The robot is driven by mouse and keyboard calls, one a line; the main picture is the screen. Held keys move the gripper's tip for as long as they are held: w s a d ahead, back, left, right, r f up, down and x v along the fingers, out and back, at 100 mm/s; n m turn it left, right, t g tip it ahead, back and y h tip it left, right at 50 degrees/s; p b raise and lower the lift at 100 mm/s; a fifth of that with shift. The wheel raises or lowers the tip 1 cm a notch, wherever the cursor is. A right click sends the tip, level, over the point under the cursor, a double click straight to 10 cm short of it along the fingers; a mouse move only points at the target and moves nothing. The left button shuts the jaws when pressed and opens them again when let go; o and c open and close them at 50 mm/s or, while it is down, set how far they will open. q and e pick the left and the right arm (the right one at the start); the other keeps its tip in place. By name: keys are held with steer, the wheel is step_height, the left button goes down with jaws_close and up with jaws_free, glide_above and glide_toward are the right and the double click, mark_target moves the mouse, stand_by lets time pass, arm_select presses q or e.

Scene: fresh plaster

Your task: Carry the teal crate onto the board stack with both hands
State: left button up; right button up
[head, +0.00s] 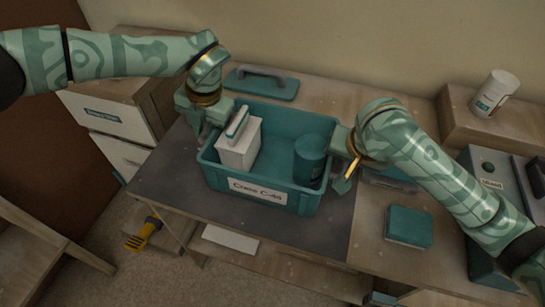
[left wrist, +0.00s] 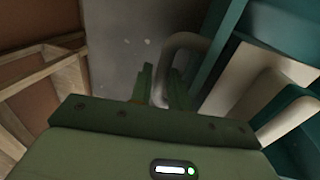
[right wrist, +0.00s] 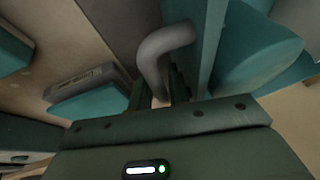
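The teal crate (head: 212,172) is upright over a dark grey mat (head: 310,232) on the table; I cannot tell whether its base touches the mat. It holds a white box (head: 238,155) and a teal cylinder (head: 310,158). My left gripper (left wrist: 162,88) is at the crate's left end, its fingers closed on both sides of a grey handle (left wrist: 185,42). My right gripper (right wrist: 158,92) is at the right end, its fingers closed on the other grey handle (right wrist: 163,42). In the head view the handles are mostly hidden by the grippers. I cannot pick out the board stack with certainty.
A teal lidded case (head: 262,84) lies behind the crate. A white can (head: 494,93) stands on a wooden block (head: 455,122). Drawers (head: 110,118) stand at left.

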arm_select(q)
steer(key=shift+a+f, duration=0.1)
steer(key=shift+f, duration=0.25)
arm_select(e)
steer(key=shift+w+f, duration=0.15)
steer(key=shift+f, duration=0.15)
arm_select(q)
steer(key=shift+c, duration=0.4)
arm_select(e)
steer(key=shift+c, duration=0.4)
arm_select(q)
jaws_close()
arm_select(e)
jaws_close()
arm_select(q)
steer(key=shift+r, duration=0.15)
arm_select(e)
steer(key=shift+r, duration=0.1)
